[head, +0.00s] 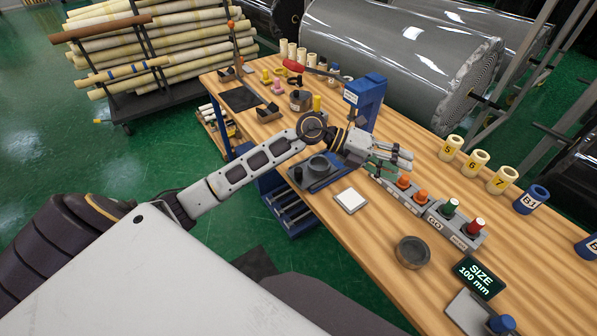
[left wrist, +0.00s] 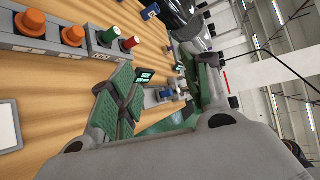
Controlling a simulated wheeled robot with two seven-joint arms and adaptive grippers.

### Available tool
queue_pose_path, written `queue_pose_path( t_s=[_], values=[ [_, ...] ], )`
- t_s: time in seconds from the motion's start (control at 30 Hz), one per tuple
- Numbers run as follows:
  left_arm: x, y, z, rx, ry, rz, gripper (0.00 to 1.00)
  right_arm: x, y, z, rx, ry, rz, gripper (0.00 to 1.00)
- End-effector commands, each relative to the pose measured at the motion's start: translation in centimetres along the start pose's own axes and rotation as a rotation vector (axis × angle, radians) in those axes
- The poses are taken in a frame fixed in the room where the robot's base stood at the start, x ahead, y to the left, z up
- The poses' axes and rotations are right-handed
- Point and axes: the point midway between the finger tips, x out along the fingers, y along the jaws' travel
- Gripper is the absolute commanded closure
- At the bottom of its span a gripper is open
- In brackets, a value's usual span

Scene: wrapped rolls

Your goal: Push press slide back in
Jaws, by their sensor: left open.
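The blue press (head: 366,98) stands on the wooden workbench. Its dark grey slide (head: 330,184) sticks out toward the bench's front edge and carries a grey ring-shaped holder (head: 319,166). My left gripper (head: 398,161) is open and empty, to the right of the press and above the row of buttons, apart from the slide. My left wrist and forearm hide part of the press and the back of the slide. In the left wrist view, the green-padded fingers (left wrist: 160,92) are spread apart; the press and slide are not in that view. My right gripper is not in view.
A button box (head: 430,207) with orange, green and red buttons lies right of the press. A white pad (head: 350,201), a round grey cup (head: 411,252) and a size display (head: 478,277) sit near the front edge. Numbered cream rolls (head: 475,162) stand behind.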

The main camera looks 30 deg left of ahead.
Motion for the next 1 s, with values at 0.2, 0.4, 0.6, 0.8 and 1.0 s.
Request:
queue_pose_path(
  t_s=[0.2,0.4,0.6,0.8,1.0],
  values=[
    [-2.2,4.7,0.5,0.054,0.096,0.263,0.52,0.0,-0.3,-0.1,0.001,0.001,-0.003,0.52],
    [-6.0,8.9,1.6,0.064,0.157,0.518,0.52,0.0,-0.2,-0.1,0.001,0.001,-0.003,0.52],
    [-11.2,12.2,3.1,0.040,0.191,0.783,0.52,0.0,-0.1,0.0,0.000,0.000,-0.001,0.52],
    [-17.6,14.3,4.7,-0.017,0.198,1.043,0.52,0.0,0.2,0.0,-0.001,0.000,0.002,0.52],
    [-22.6,14.9,5.6,-0.082,0.189,1.227,0.52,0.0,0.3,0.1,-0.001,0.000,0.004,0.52]
  ],
)
